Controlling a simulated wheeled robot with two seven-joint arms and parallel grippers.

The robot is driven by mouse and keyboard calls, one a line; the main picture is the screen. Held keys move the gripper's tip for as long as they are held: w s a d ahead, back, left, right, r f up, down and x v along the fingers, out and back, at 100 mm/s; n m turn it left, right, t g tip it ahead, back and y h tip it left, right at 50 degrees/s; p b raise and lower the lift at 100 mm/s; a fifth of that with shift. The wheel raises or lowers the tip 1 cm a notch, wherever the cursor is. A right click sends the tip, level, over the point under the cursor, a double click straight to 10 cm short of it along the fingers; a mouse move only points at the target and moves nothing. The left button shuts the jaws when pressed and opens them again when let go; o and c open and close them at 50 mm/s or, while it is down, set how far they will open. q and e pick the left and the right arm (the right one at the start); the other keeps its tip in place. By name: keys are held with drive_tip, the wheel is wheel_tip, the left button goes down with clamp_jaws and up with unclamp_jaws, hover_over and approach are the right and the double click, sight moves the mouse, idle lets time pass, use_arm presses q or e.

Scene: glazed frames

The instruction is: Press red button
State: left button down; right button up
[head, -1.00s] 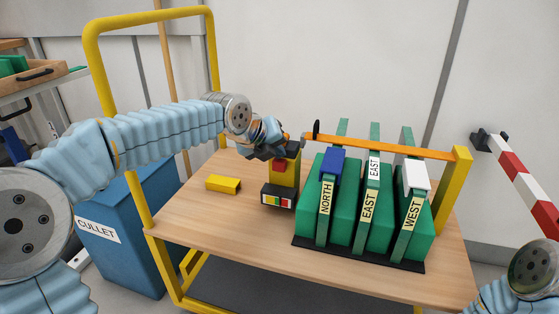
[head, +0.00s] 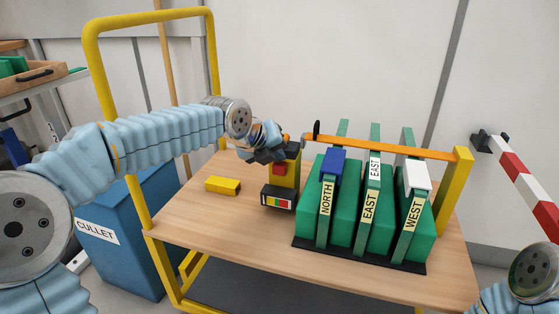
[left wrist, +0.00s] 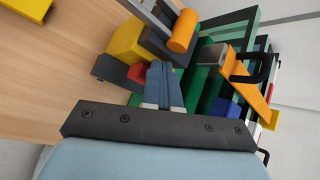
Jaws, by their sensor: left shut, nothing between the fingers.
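The red button (head: 279,169) is on the front of a yellow and black box (head: 292,172) that stands on the wooden table top. It also shows in the left wrist view (left wrist: 137,72), just left of the fingertips. My left gripper (head: 268,156) is shut and empty, beside the upper left of the button. In the left wrist view its closed fingers (left wrist: 160,68) point toward the box. I cannot tell whether they touch it. My right arm shows at the lower right, but its gripper is out of view.
A black display block (head: 278,198) with coloured bars sits before the box. A yellow block (head: 223,185) lies to the left. Green slotted racks (head: 345,222) with labelled plates and an orange bar (head: 385,147) stand close on the right. The table's front left is clear.

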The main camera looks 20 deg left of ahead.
sight(276, 165)
use_arm(q)
drive_tip(key=shift+r+p, duration=0.9)
drive_tip(key=shift+r, duration=0.15)
drive_tip(key=shift+r, duration=0.1)
wheel_tip(276, 165, up, 5)
drive_tip(key=p, duration=0.4)
